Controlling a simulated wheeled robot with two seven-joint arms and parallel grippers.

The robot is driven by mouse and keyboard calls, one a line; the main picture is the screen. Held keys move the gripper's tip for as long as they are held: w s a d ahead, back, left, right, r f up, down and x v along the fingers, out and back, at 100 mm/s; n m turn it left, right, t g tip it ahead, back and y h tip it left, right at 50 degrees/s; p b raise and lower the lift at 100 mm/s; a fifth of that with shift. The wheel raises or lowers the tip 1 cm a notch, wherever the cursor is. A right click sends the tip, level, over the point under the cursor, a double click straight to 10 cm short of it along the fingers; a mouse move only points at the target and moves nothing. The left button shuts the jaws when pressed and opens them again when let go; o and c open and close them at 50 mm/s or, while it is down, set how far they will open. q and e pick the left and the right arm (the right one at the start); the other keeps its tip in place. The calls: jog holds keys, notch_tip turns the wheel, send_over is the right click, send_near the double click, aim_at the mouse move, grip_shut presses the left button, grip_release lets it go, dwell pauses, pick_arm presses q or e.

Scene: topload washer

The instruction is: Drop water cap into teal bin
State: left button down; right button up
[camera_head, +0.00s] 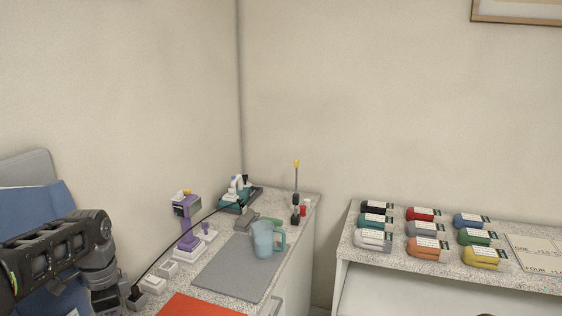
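I cannot make out a water cap or a teal bin with certainty. A translucent teal pitcher (264,240) with a handle stands upright on a grey mat (225,272) on the left counter. A teal-based device with white parts (238,194) stands at that counter's back corner. My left arm comes in from the left and bends down out of the bottom edge, so its gripper is out of view. My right gripper is out of view.
A purple device (187,222) on a white base, a black cable, white blocks (153,285) and an orange-red sheet (202,305) crowd the left counter. A speckled shelf (405,262) on the right holds several coloured bundles. A gap separates the two surfaces.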

pick_arm(q)
jog(key=shift+f, duration=0.5)
jog(key=c, duration=1)
grip_release()
jog(key=shift+r, duration=0.2)
jog(key=shift+r, duration=0.25)
notch_tip(320, 180, up, 5)
jog(key=shift+f+p, duration=0.2)
jog(key=shift+p, duration=0.1)
jog(key=shift+d+r, duration=0.15)
jog(key=shift+r, duration=0.1)
jog(key=shift+r+p, duration=0.75)
jog(key=shift+r, duration=0.2)
